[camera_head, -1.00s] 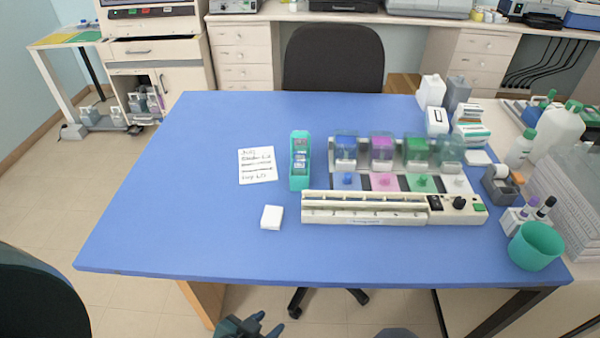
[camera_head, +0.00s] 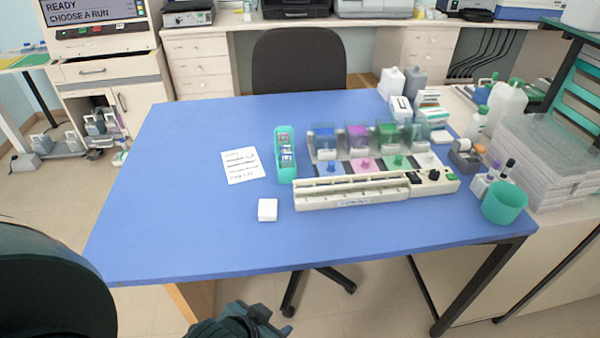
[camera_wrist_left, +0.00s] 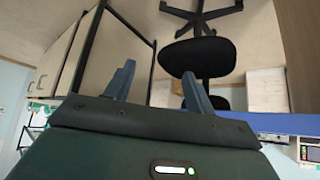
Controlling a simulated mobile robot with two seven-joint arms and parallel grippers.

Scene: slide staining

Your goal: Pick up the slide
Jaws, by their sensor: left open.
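A teal slide box (camera_head: 284,170) stands on the blue table, left of the staining station. Small pale and dark items show inside it (camera_head: 287,155); single slides are too small to tell apart. My left gripper (camera_head: 272,320) is low at the bottom edge of the head view, in front of the table's near edge and well apart from the box. In the left wrist view its two fingers (camera_wrist_left: 158,85) are spread with nothing between them. My right gripper is not in view.
The staining station (camera_head: 375,190) with coloured jars behind it is on the blue table (camera_head: 190,220). A written note (camera_head: 242,165), a white block (camera_head: 267,210) and a green cup (camera_head: 504,202) are there too. The table's left and front are clear. A black chair (camera_head: 299,65) stands behind.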

